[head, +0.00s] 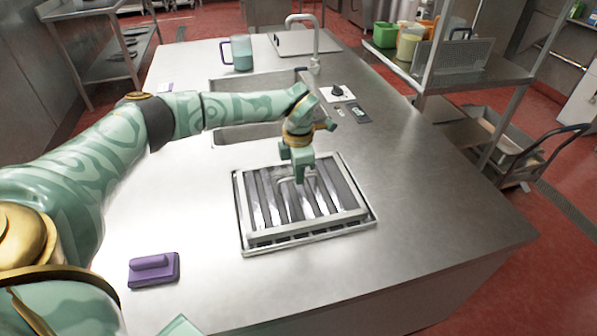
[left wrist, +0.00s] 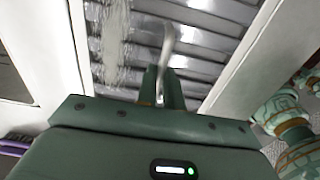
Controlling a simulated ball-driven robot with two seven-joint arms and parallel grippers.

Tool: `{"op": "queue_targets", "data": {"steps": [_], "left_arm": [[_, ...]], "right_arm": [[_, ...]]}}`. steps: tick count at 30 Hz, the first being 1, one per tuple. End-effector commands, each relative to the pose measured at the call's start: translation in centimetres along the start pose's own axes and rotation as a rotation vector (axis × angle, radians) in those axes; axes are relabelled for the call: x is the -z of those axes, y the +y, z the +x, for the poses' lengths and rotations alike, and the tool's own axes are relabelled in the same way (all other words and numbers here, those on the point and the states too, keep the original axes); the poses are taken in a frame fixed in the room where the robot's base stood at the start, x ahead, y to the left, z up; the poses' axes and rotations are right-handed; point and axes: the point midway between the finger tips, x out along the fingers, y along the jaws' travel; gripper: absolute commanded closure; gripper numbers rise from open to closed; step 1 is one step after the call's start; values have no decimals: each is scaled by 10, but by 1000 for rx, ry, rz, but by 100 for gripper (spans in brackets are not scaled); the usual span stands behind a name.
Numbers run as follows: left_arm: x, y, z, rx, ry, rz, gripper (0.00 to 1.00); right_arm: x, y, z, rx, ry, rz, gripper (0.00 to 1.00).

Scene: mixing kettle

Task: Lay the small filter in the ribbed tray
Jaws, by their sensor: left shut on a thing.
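The small filter (head: 272,203) is a pale metal frame with slanted shiny slats. It lies flat within or just over the ribbed tray (head: 300,242), whose rim shows along the front; I cannot tell whether it is fully down. My left gripper (head: 301,179) points down over the filter's middle and is shut on its thin curved handle. In the left wrist view, the handle (left wrist: 166,45) rises between the fingers (left wrist: 163,85), with the slats of the filter (left wrist: 215,50) behind. The filter hides most of the tray's inside.
A purple scrubber (head: 153,269) lies on the steel counter (head: 430,185) at front left. The counter right of the tray is clear.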

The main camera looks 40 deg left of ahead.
Motion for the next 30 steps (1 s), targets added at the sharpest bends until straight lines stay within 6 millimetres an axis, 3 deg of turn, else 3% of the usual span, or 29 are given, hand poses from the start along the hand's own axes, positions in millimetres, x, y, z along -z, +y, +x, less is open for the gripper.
{"op": "queue_targets", "data": {"steps": [30], "left_arm": [[-1,0,11,-1,-2,0,100]], "right_arm": [[0,-1,1,1,-1,1,64]]}}
